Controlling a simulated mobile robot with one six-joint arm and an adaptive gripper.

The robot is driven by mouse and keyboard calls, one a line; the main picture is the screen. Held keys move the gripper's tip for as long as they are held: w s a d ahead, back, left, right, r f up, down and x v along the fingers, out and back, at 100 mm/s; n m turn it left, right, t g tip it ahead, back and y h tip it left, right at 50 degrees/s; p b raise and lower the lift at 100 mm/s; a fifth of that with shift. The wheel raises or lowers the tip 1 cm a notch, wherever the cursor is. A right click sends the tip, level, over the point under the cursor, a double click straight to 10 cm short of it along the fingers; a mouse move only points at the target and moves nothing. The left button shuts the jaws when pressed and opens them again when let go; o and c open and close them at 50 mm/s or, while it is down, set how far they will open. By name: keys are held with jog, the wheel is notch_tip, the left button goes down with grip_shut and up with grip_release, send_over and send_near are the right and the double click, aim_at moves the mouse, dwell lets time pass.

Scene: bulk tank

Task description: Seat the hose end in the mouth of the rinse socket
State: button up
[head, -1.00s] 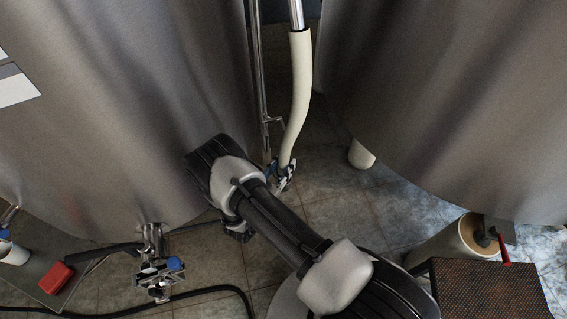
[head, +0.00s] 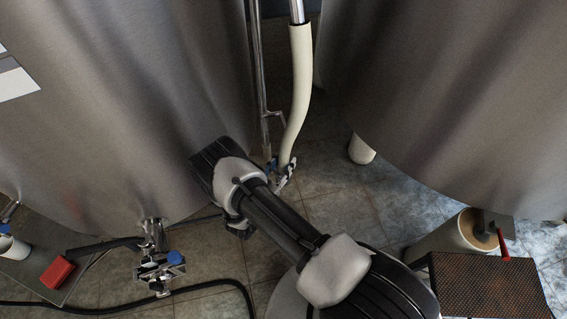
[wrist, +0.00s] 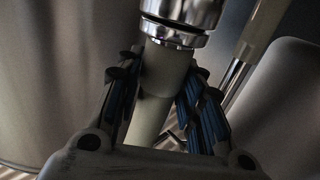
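The cream hose (head: 300,85) hangs from a chrome pipe between the two tanks and curves down to my gripper (head: 285,178). In the wrist view my gripper (wrist: 158,80) has its blue-padded fingers on both sides of the hose (wrist: 153,108) and appears shut on it. A chrome fitting (wrist: 182,12), apparently the rinse socket, is directly above the fingers. I cannot tell whether the hose goes inside. The head view does not show this joint clearly.
Large steel tanks (head: 120,110) and (head: 450,100) flank the narrow gap. A thin steel pipe (head: 259,70) stands left of the hose. A valve (head: 160,268) and black hose (head: 215,286) are at lower left. A rusty perforated platform (head: 490,288) is at lower right.

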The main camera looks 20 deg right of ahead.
jog(key=o, duration=0.4)
jog(key=shift+s, duration=0.1)
jog(key=v, duration=1.2)
dwell(0.3)
